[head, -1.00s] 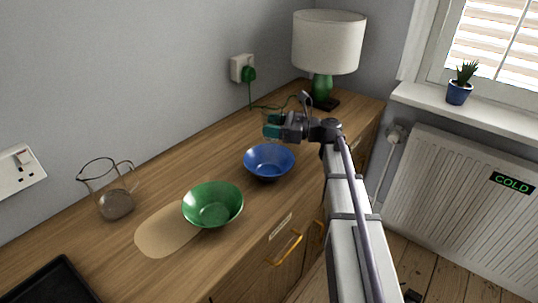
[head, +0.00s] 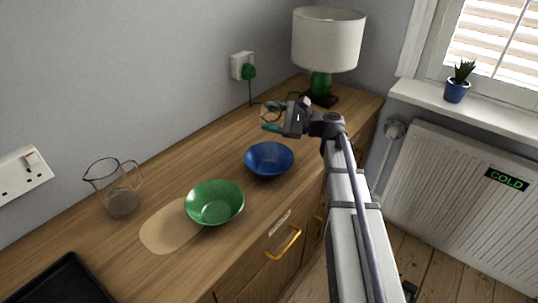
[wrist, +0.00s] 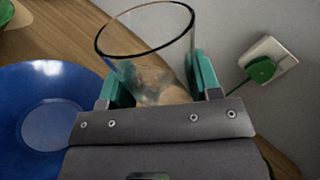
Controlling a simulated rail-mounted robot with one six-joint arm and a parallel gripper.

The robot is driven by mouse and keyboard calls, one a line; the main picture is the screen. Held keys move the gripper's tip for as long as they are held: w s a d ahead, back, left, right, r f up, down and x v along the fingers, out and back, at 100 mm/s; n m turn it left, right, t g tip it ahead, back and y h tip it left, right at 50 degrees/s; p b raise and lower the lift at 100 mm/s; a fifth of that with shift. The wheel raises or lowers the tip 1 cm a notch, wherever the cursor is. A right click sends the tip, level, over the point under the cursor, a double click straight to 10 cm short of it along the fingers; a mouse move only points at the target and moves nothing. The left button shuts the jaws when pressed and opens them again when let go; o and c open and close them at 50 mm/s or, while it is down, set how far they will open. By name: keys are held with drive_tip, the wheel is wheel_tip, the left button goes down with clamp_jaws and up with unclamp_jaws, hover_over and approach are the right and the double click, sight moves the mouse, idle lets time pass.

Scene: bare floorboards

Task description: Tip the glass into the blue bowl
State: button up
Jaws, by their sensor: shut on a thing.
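My gripper (head: 268,115) is shut on the clear glass (wrist: 150,45), with one teal finger on each side of it in the wrist view. The glass's dark rim shows at the top there, and a tan patch shows low in it; I cannot tell whether that is contents or the counter seen through. In the head view the glass is faint and looks tilted. The blue bowl (head: 269,160) stands on the counter, nearer the camera than the gripper, and looks empty. It also shows at the left of the wrist view (wrist: 45,85), beside the glass.
A green bowl (head: 214,204) stands by a pale patch (head: 165,228) on the wooden counter. A glass jug (head: 118,190) is at left, a black tray (head: 60,285) at front left. A lamp (head: 327,42) and its cord stand behind my gripper.

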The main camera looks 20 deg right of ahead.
drive_tip(key=shift+f+n, duration=0.2)
drive_tip(key=shift+n, duration=0.1)
drive_tip(key=shift+f+n+b, duration=0.7)
drive_tip(key=shift+n+b, duration=0.2)
drive_tip(key=shift+n, duration=0.2)
drive_tip(key=shift+r+p, duration=0.4)
drive_tip(key=shift+r, duration=0.05)
drive_tip(key=shift+r+n+g+y, duration=0.2)
drive_tip(key=shift+n+g+y, duration=0.1)
drive_tip(key=shift+n, duration=0.6)
drive_tip(key=shift+f+n, duration=0.35)
drive_tip(key=shift+n, duration=0.65)
drive_tip(key=shift+s+a+r+n+g, duration=0.2)
drive_tip(key=shift+s+r+n+g, duration=0.15)
drive_tip(key=shift+s+n, duration=0.25)
drive_tip(key=shift+s+a+r+n, duration=0.15)
drive_tip(key=shift+s+n, duration=0.1)
drive_tip(key=shift+n, duration=0.15)
drive_tip(key=shift+w, duration=0.1)
drive_tip(key=shift+w+r+n+p, duration=0.15)
drive_tip(key=shift+n+p, duration=0.15)
drive_tip(key=shift+p, duration=0.05)
